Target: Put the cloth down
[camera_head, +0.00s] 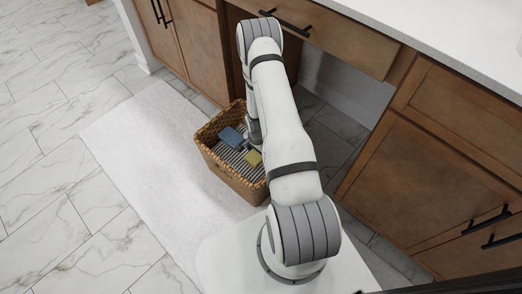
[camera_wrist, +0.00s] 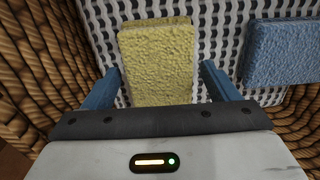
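A yellow, rough-textured folded cloth or sponge (camera_wrist: 158,60) lies in the wicker basket (camera_head: 242,186), and it also shows in the head view (camera_head: 253,158). My gripper (camera_wrist: 161,72) is down in the basket with its two blue fingers spread on either side of the yellow piece. A gap shows between the right finger and the yellow piece; the left finger is close to its edge. A similar blue piece (camera_wrist: 290,52) lies to the right, also seen in the head view (camera_head: 231,138). My arm hides most of the gripper in the head view.
A black-and-white patterned fabric (camera_wrist: 222,30) lines the basket under both pieces. The woven walls (camera_wrist: 40,60) rise close on both sides. The basket stands on a white mat (camera_head: 150,135) beside wooden cabinets (camera_head: 430,150). The marble floor at left is clear.

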